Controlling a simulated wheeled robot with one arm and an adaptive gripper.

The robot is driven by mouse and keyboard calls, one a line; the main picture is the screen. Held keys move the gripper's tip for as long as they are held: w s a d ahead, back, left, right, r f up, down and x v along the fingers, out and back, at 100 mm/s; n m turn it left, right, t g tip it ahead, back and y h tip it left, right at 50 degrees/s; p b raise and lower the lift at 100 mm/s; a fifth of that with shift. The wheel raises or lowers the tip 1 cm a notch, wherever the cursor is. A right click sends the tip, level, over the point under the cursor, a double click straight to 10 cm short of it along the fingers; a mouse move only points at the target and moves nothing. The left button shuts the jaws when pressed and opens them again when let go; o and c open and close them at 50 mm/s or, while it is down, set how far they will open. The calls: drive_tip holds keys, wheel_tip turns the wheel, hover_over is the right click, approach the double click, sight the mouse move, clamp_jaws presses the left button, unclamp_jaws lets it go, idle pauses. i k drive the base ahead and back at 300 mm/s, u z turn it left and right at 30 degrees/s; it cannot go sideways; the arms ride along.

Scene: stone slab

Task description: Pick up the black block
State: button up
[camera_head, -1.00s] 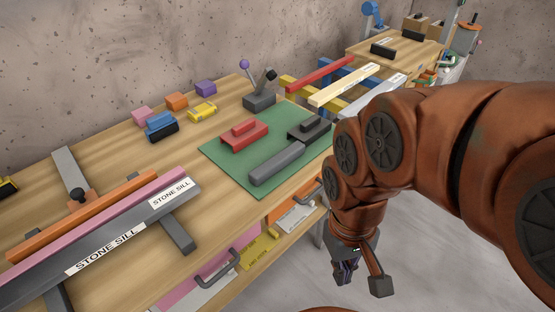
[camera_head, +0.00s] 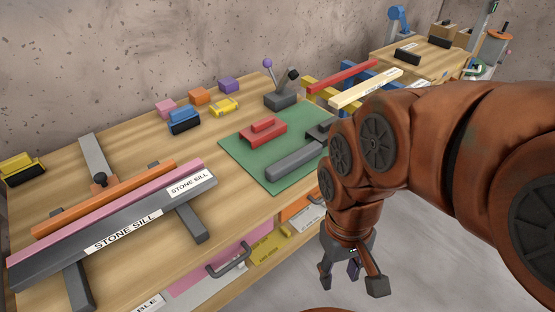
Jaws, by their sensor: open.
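A small black block (camera_head: 186,128) lies on the wooden bench, against the front of a blue block (camera_head: 183,116). Other dark pieces are in view: a dark grey tool partly hidden by my arm on the green mat (camera_head: 236,162), and black blocks (camera_head: 407,57) on the far table. I cannot tell for sure which one the task names. My gripper (camera_head: 351,277) hangs open and empty, pointing down, in front of the bench edge and to the right of the drawers. It is well apart from the black block.
Pink (camera_head: 166,107), orange (camera_head: 200,95), purple (camera_head: 228,85) and yellow (camera_head: 224,107) blocks stand near the black one. A stone sill (camera_head: 130,232) on bars fills the bench's left. A lever device (camera_head: 281,100) stands behind the mat. Drawer handles (camera_head: 229,262) stick out in front.

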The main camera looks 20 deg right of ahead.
sight(283, 168)
drive_tip(key=u, duration=3.8)
drive_tip(key=k, duration=0.85)
drive_tip(key=z, duration=0.8)
